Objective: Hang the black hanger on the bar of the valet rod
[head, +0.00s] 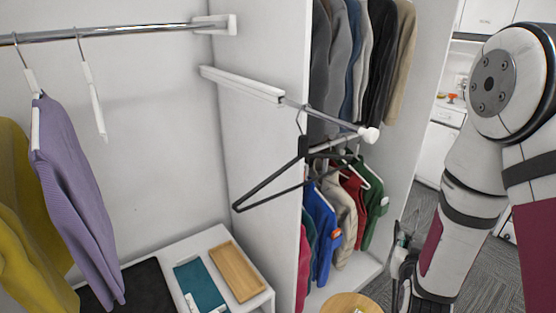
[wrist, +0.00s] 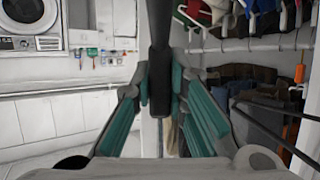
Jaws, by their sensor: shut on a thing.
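The black hanger (head: 268,189) is empty and tilted in the head view. Its metal hook meets the thin metal bar of the white valet rod (head: 242,84) near the white housing, and looks to be over it. My gripper, with teal pads, shows in the wrist view (wrist: 160,85), where the picture is upside down. It is shut on a thick dark upright thing (wrist: 158,30); I cannot tell whether this is part of the hanger. In the head view no fingers show on the hanger's neck, and my arm is to its right.
A clothes rail (head: 115,31) at upper left carries a purple sweater (head: 75,180), a yellow garment and an empty white hanger. Jackets hang behind the valet rod on two levels. A low white unit below holds a wooden tray (head: 237,271). A round wooden top (head: 350,303) stands at bottom.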

